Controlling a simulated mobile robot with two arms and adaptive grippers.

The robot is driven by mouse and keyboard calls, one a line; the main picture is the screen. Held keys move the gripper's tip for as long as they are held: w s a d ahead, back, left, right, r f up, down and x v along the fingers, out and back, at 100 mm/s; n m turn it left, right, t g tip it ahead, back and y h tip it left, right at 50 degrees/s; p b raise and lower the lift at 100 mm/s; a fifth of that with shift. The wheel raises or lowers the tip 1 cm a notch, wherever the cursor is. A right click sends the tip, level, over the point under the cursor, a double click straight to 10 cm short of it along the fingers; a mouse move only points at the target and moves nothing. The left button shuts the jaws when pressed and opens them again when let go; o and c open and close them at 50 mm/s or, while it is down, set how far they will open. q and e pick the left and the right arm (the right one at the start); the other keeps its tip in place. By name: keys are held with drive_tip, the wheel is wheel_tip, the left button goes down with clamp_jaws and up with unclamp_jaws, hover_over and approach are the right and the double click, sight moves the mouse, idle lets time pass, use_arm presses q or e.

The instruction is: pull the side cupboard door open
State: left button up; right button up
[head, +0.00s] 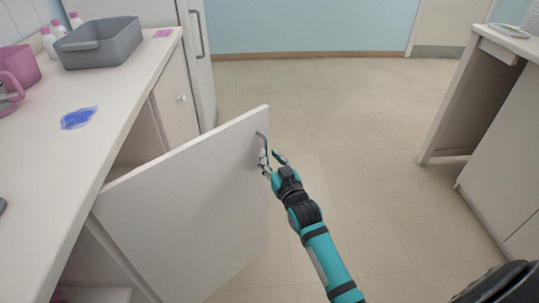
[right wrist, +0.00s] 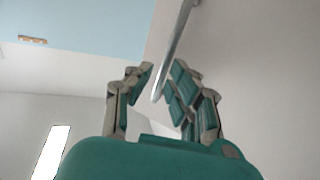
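In the right wrist view the handle (right wrist: 176,45) reaches down between the two open fingers (right wrist: 163,76), with a gap visible; contact is unclear. My left gripper is not in view.
A closed cupboard door (head: 178,100) stands further along. Another counter (head: 500,130) is at right. The tiled floor (head: 350,130) between is clear.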

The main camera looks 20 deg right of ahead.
drive_tip(key=s, duration=1)
drive_tip(key=shift+a+f, duration=0.2)
drive_tip(key=shift+a, duration=0.15)
